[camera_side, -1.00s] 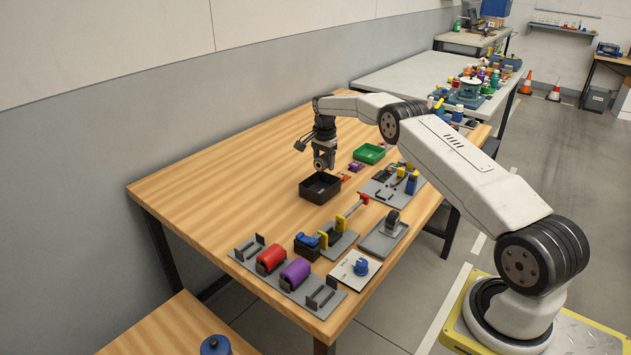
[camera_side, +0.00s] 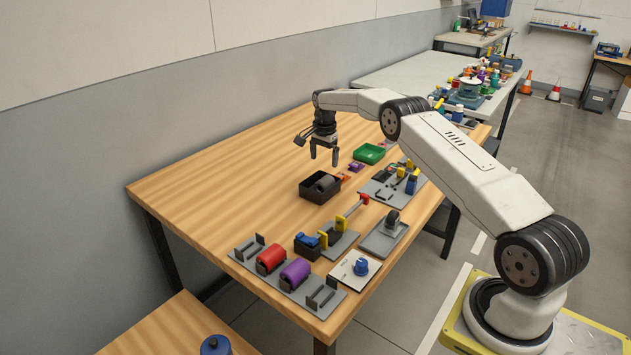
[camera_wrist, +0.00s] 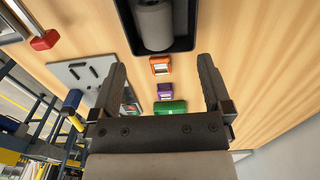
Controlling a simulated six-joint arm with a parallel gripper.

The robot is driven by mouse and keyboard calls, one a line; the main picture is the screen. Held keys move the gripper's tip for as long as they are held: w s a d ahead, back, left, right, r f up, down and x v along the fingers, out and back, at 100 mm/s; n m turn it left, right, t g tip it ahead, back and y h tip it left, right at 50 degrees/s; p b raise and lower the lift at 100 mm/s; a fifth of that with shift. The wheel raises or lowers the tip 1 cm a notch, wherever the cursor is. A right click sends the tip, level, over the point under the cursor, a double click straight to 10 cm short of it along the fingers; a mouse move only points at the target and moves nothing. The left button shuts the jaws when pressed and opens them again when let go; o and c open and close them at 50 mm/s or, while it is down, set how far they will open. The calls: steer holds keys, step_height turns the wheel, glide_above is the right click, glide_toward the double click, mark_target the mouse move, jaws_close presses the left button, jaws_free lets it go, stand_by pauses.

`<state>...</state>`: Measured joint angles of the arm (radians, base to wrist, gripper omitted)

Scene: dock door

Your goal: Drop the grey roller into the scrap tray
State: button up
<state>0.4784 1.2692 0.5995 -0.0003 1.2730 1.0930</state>
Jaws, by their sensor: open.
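The grey roller (camera_side: 324,183) lies inside the black scrap tray (camera_side: 318,199) on the wooden table. In the wrist view the roller (camera_wrist: 154,24) shows at the top, within the dark walls of the tray (camera_wrist: 127,22). My gripper (camera_side: 324,163) is above the tray, apart from the roller, with its fingers pointing down. In the wrist view its two fingers (camera_wrist: 160,75) are spread wide with nothing between them in their grip.
A green tray (camera_side: 368,153) and small orange (camera_wrist: 160,66) and purple (camera_wrist: 165,91) blocks sit behind the scrap tray. The table's left side is clear.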

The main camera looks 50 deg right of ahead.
step_height(320, 180, up, 6)
stand_by(0.5)
steer(key=shift+r, duration=0.1)
steer(key=s+a+r+n, duration=0.1)
steer(key=s+a+n, duration=0.2)
steer(key=a, duration=0.3)
steer(key=s+a+r+n+t, duration=0.1)
steer(key=s+a+n, duration=0.25)
steer(key=a, duration=0.35)
steer(key=s+a+r+n, duration=0.1)
steer(key=s+a+n, duration=0.1)
steer(key=a+n, duration=0.3)
steer(key=s+a+f+n, duration=0.1)
steer(key=s+a+n, duration=0.2)
steer(key=s+a, duration=0.3)
steer(key=s+a+f+n+t, duration=0.1)
steer(key=s+a, duration=0.4)
steer(key=s, duration=1)
steer(key=shift+a+f+n+t, duration=0.35)
steer(key=shift+f+n, duration=0.4)
steer(key=shift+n, duration=0.5)
